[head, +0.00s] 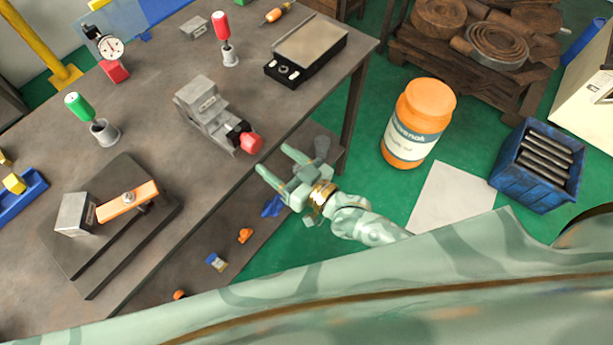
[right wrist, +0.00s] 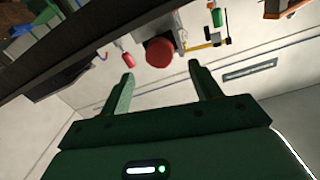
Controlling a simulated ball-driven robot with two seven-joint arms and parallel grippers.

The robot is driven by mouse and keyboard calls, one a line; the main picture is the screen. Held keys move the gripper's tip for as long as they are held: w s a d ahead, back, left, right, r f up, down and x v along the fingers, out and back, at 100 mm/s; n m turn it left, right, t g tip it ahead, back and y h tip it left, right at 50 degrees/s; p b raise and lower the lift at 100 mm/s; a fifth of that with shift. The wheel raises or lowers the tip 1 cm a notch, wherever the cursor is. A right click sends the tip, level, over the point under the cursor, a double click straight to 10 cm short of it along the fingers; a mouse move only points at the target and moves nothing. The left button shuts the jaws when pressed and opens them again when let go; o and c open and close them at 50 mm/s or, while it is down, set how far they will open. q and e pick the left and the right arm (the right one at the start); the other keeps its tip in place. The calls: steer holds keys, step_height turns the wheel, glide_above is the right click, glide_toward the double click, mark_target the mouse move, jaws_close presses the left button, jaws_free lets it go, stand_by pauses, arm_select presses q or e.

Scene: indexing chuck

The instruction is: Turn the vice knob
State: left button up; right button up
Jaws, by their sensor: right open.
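The grey vice (head: 203,108) stands on the workbench. Its red knob (head: 250,143) faces the bench's right edge on a dark collar. The knob also shows in the right wrist view (right wrist: 160,52), just beyond the fingertips and between them. My right gripper (head: 272,160) is open and empty, off the bench's edge. Its fingers point at the knob, with a small gap in the head view. In the right wrist view both fingers of the gripper (right wrist: 162,78) are spread apart. My left gripper is not in view.
On the bench (head: 150,135) are a red-handled tool (head: 222,30), a green-handled tool (head: 80,108), a flat black-edged block (head: 308,48) and an orange bar (head: 128,201) on a dark plate. An orange jar (head: 419,110) and blue crate (head: 540,165) stand on the green floor.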

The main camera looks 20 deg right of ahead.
steer(key=v, duration=0.8)
steer(key=shift+s+d+p, duration=0.25)
steer(key=shift+s+p, duration=0.05)
steer(key=shift+s, duration=0.05)
stand_by(0.3)
